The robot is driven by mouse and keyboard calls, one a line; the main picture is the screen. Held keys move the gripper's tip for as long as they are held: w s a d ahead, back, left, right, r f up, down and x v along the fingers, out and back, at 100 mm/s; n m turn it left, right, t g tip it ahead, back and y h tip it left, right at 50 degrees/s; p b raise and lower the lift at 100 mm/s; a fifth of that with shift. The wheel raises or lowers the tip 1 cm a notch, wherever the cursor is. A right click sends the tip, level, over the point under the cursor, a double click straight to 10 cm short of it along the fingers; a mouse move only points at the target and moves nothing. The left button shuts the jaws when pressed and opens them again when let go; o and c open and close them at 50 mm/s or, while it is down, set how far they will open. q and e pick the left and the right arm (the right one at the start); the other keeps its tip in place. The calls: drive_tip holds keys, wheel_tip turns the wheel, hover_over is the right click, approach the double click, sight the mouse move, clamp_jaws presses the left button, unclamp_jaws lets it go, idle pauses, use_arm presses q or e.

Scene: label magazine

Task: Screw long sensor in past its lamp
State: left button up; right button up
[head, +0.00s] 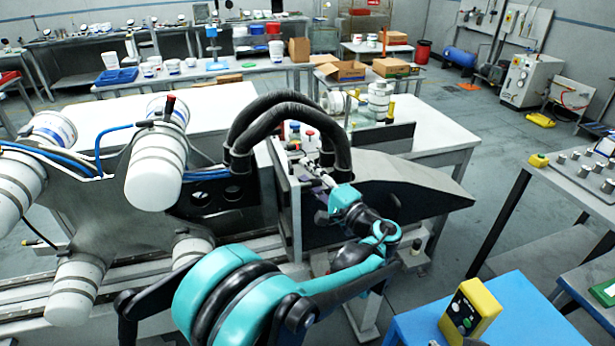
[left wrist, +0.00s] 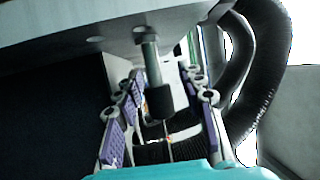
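In the left wrist view, a long grey-green cylinder with a black collar, which looks like the long sensor (left wrist: 152,68), extends from the underside of a pale plate (left wrist: 60,40). My left gripper (left wrist: 165,110) has its purple-padded fingers on either side of it, with visible gaps between the pads and the black collar. The fingers look open. A thin rod and a small orange spot show below the collar; I cannot tell if the spot is the lamp. In the head view my left gripper (head: 322,192) reaches into the machine, and the sensor cannot be made out there. My right gripper is not in view.
Thick black hoses (head: 270,115) arch over the machine close to the gripper, and one (left wrist: 262,70) runs along the right in the wrist view. A dark sloped housing (head: 405,190) stands to the right. A yellow button box (head: 470,312) is on a blue table (head: 525,310).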

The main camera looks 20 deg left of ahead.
use_arm(q)
drive_tip(key=shift+w+a, duration=0.1)
drive_tip(key=shift+a, duration=0.05)
clamp_jaws()
drive_tip(key=h+p, duration=0.1)
drive_tip(key=p, duration=0.1)
drive_tip(key=shift+r+m+g+p, duration=0.1)
drive_tip(key=shift+m+g+p, duration=0.2)
drive_tip(key=shift+g, duration=0.1)
drive_tip(key=shift+f+h+p, duration=0.25)
drive_tip(key=shift+h+p, duration=0.15)
drive_tip(key=shift+f, duration=0.15)
